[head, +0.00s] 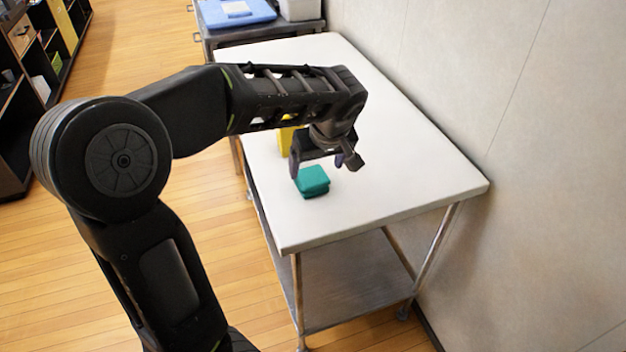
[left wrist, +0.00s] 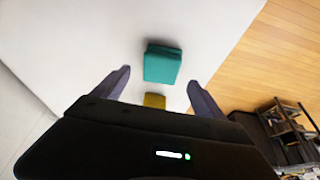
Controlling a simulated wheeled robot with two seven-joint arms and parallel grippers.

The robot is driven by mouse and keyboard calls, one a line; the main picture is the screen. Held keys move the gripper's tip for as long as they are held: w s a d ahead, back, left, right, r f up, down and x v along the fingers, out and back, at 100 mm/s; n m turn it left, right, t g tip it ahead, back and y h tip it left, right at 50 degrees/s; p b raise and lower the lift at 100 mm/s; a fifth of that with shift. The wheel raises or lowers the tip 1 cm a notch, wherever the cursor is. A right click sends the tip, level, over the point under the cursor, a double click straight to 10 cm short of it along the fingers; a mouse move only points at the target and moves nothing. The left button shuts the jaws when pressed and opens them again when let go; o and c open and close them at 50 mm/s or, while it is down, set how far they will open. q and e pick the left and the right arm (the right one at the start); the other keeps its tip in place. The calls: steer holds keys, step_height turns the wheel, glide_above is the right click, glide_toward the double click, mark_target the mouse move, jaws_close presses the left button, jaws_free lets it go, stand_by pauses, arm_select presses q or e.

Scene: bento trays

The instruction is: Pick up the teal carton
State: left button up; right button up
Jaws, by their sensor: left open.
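The teal carton (head: 312,181) lies on the white table near its left front edge. It also shows in the left wrist view (left wrist: 162,65), ahead of and between the two fingertips. My left gripper (head: 325,166) is open and empty above the table, just behind and above the carton in the head view. Its fingers also show in the left wrist view (left wrist: 158,78), spread apart with the carton not between the pads. The right gripper is not in view.
A yellow object (head: 287,138) stands on the table behind the carton, partly hidden by my left arm; it also shows in the left wrist view (left wrist: 154,100). The white table (head: 400,190) is bare to the right, against a wall. A blue lid (head: 236,12) lies farther back.

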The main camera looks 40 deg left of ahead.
mark_target(312, 176)
arm_select(q)
steer(key=shift+w+a+f, duration=0.1)
steer(key=shift+a+f, duration=0.15)
steer(key=shift+f, duration=0.4)
steer(key=shift+p+x, duration=0.5)
steer(key=shift+x, duration=2.1)
steer(key=shift+a, duration=0.15)
steer(key=shift+r, duration=0.1)
steer(key=c, duration=1.4)
step_height(312, 176, up, 10)
